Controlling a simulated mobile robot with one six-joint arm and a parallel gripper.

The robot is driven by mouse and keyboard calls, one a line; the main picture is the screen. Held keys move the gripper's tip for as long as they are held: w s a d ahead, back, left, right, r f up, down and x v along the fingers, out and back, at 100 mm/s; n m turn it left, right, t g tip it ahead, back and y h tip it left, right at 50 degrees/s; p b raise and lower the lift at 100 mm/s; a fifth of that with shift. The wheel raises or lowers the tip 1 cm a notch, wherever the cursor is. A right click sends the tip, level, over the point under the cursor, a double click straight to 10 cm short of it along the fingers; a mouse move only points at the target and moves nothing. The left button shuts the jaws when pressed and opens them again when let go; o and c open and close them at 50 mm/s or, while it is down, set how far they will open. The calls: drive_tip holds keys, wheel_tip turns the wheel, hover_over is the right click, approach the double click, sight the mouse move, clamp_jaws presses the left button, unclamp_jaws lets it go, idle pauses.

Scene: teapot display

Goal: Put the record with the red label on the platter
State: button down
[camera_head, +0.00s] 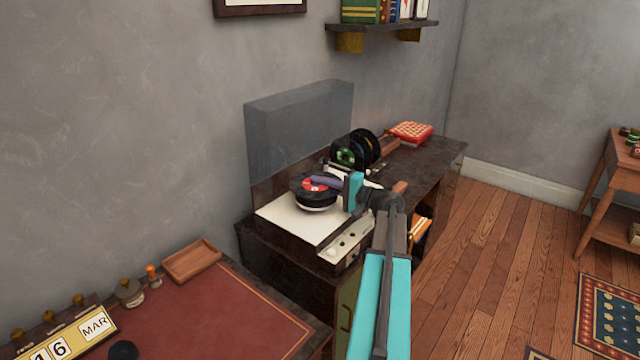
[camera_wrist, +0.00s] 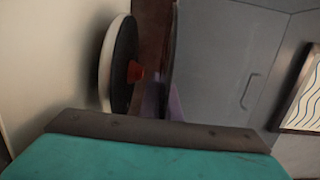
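The record with the red label (camera_head: 308,186) is over the turntable in the head view, label up and roughly level. My gripper (camera_head: 326,182) reaches over it from the right, its purple fingers at the record's edge. In the wrist view a thin dark disc edge (camera_wrist: 173,45) sits between the purple fingers (camera_wrist: 160,103), so my gripper looks shut on the record. The platter (camera_head: 316,208) is just below, with a white rim and black top. In the wrist view the platter (camera_wrist: 106,60) shows a red centre piece (camera_wrist: 135,72), with a gap to the held disc.
A rack of upright records, one with a green label (camera_head: 346,155), stands behind the turntable (camera_head: 290,225). Its clear lid (camera_head: 300,125) stands raised at the back. A red checkered box (camera_head: 411,132) lies farther along the cabinet. A desk (camera_head: 215,310) with a small tray (camera_head: 192,261) is at front left.

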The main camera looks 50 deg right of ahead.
idle(0.6)
drive_tip(key=c, duration=1.9)
unclamp_jaws()
drive_tip(key=shift+s, duration=0.1)
drive_tip(key=b+v, duration=0.1)
drive_tip(key=v, duration=1.2)
drive_tip(key=shift+s+d+b, duration=0.15)
drive_tip(key=shift+s+b, duration=0.15)
drive_tip(key=shift+d, duration=0.15)
